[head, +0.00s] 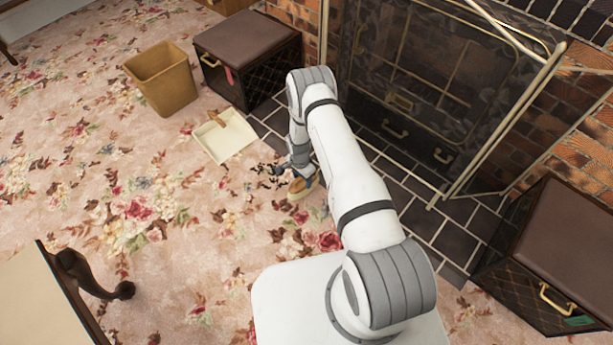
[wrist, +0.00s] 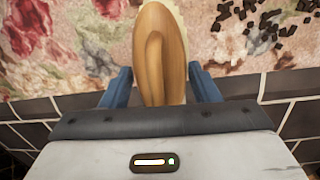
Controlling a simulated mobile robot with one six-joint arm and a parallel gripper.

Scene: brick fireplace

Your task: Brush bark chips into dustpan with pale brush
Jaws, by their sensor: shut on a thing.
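The pale wooden brush (wrist: 160,50) stands between the two blue fingers of my gripper (wrist: 162,88) in the wrist view, and the gripper is shut on it. In the head view the brush (head: 301,187) is low over the carpet near the hearth edge, partly hidden by my gripper (head: 290,170). Dark bark chips (head: 265,178) lie scattered on the carpet just left of the brush. They also show at the upper right of the wrist view (wrist: 262,22). The cream dustpan (head: 226,138), with a wooden handle, lies on the carpet beyond the chips, apart from them.
A tan waste bin (head: 161,78) and a dark box with a brown lid (head: 246,60) stand behind the dustpan. Dark hearth tiles (head: 400,180) and a fireplace screen (head: 430,80) lie to the right. A second dark box (head: 545,255) is at right. Carpet at left is open.

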